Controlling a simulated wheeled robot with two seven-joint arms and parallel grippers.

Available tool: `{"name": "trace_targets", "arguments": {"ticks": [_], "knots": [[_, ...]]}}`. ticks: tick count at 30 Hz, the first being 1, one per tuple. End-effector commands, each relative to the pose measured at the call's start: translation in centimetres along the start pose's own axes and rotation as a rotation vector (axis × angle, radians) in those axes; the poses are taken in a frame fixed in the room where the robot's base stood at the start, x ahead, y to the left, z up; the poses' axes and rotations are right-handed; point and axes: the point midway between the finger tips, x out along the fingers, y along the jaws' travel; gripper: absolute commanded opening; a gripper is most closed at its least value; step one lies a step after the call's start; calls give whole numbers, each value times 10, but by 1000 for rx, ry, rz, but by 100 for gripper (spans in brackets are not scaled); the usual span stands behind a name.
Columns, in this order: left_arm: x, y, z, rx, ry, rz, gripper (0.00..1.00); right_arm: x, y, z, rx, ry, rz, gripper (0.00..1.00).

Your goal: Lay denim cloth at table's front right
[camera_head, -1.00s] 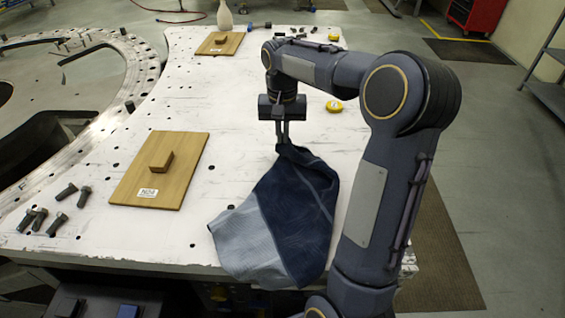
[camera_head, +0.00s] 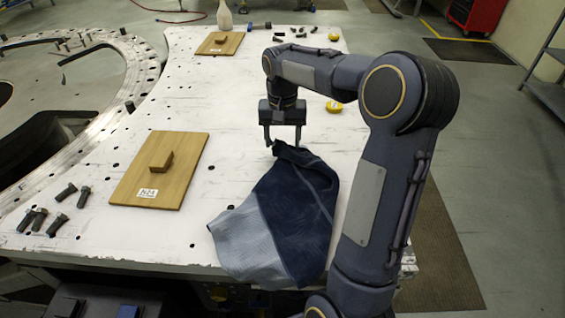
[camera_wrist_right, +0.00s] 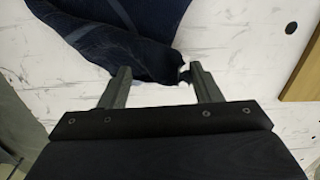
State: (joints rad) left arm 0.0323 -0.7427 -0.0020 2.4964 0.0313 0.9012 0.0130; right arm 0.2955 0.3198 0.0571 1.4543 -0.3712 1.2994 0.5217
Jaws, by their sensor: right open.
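The denim cloth (camera_head: 290,210) lies crumpled at the front right of the white table, dark blue with a lighter blue part at its left. Its lower end reaches the front edge and appears to hang slightly over it. My right gripper (camera_head: 283,143) is open just above the cloth's far tip, its fingers spread to either side. In the right wrist view the cloth (camera_wrist_right: 140,38) lies beyond the open fingers (camera_wrist_right: 160,82), and nothing is held between them. My left gripper is not in view.
A wooden board (camera_head: 140,190) with a block handle lies left of the cloth, with several dark bolts (camera_head: 55,210) near it. A yellow round object (camera_head: 333,106), a second board (camera_head: 220,43) and a pale bottle (camera_head: 225,16) are farther back. The table (camera_head: 225,150) between board and cloth is clear.

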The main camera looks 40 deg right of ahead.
Motion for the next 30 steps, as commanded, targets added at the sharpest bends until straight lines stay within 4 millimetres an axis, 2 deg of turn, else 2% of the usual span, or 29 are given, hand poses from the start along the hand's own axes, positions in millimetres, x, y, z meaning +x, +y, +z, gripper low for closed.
{"name": "trace_targets", "arguments": {"ticks": [8,15,21,30], "knots": [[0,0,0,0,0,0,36,-7,0,-1,0,3,-1,58],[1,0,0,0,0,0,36,-47,0,-1,1,4,-2,58],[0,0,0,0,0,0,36,-72,0,-1,0,2,-1,58],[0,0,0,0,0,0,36,-78,0,0,0,0,0,58]]}}
